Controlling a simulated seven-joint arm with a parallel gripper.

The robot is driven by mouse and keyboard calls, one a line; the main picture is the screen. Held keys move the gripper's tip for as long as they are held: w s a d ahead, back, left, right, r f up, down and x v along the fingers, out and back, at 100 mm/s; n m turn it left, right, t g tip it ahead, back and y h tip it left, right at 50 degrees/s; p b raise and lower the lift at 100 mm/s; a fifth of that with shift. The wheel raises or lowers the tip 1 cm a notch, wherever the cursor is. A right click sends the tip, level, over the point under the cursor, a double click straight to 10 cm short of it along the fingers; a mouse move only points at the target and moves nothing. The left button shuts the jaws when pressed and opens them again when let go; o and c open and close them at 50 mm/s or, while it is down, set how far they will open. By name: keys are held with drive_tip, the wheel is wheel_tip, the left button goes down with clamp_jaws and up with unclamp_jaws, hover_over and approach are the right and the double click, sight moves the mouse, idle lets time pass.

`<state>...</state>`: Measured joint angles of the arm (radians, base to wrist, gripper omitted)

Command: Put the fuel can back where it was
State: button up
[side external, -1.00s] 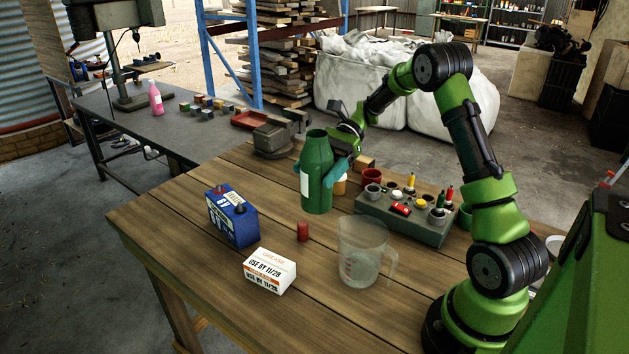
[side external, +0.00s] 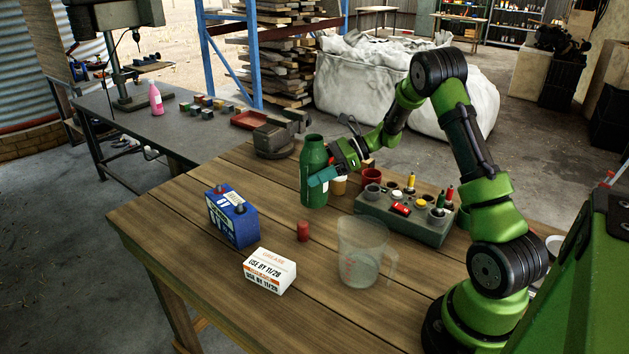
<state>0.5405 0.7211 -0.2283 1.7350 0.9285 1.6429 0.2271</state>
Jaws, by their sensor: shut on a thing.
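The fuel can appears to be the green bottle-shaped container (side external: 314,155) near the far side of the wooden table. It is upright, with a narrower neck at the top. My gripper (side external: 322,178) comes in from the right and is shut on its middle. One teal finger lies across the side facing the camera; the other finger is hidden behind the can. I cannot tell whether the can's base touches the table or hangs just above it.
A vise (side external: 272,140) is behind.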

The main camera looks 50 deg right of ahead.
drive_tip(key=shift+f, duration=1.75)
drive_tip(key=o, duration=1.2)
drive_tip(key=shift+f, duration=0.2)
drive_tip(key=shift+r, duration=0.25)
drive_tip(key=v, duration=1.2)
